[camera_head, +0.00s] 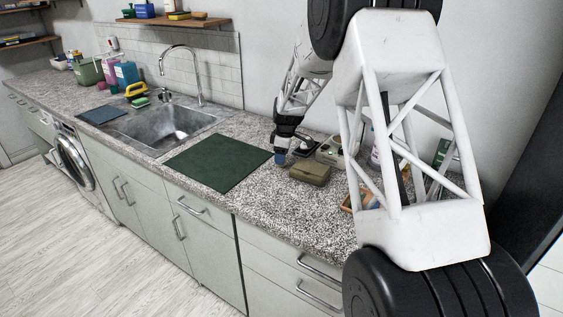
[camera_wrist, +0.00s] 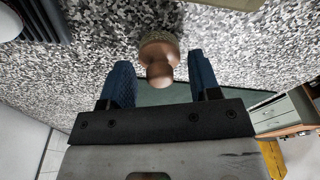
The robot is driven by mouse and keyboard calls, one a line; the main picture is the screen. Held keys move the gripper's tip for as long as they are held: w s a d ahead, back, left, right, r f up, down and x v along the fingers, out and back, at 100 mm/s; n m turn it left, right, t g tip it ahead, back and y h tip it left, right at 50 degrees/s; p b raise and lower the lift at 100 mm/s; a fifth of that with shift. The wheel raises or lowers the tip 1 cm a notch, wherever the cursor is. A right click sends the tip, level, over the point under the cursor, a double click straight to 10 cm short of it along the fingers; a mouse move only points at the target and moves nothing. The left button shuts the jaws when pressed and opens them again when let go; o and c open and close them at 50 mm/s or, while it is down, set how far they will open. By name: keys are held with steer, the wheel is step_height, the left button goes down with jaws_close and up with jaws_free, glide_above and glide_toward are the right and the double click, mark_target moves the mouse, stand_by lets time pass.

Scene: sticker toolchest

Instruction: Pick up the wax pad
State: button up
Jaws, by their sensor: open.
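My gripper (camera_head: 281,158) is low over the speckled counter, just right of the dark green mat. In the wrist view my gripper (camera_wrist: 160,80) has its two blue fingers apart. A small brown piece with a rounded knob and a wider round base (camera_wrist: 158,58) shows between and just beyond the fingertips. It may be the wax pad, but I cannot tell for certain. It appears free of both fingers. In the head view this piece is not clearly visible, as my gripper is in front of that spot.
An olive box (camera_head: 310,174) stands close to the right of my gripper. The dark green mat (camera_head: 218,160) lies flat to the left, before the sink (camera_head: 170,128). Small items crowd the counter behind the box. A small drawer unit (camera_wrist: 283,112) shows at right in the wrist view.

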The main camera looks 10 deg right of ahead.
steer(key=c, duration=1)
steer(key=shift+r, duration=0.45)
step_height(320, 180, up, 3)
steer(key=shift+s+f, duration=0.1)
steer(key=shift+s, duration=0.05)
steer(key=s, duration=0.5)
steer(key=s+r, duration=0.1)
steer(key=s, duration=0.9)
steer(key=shift+s+a+r, duration=0.15)
steer(key=shift+s, duration=0.2)
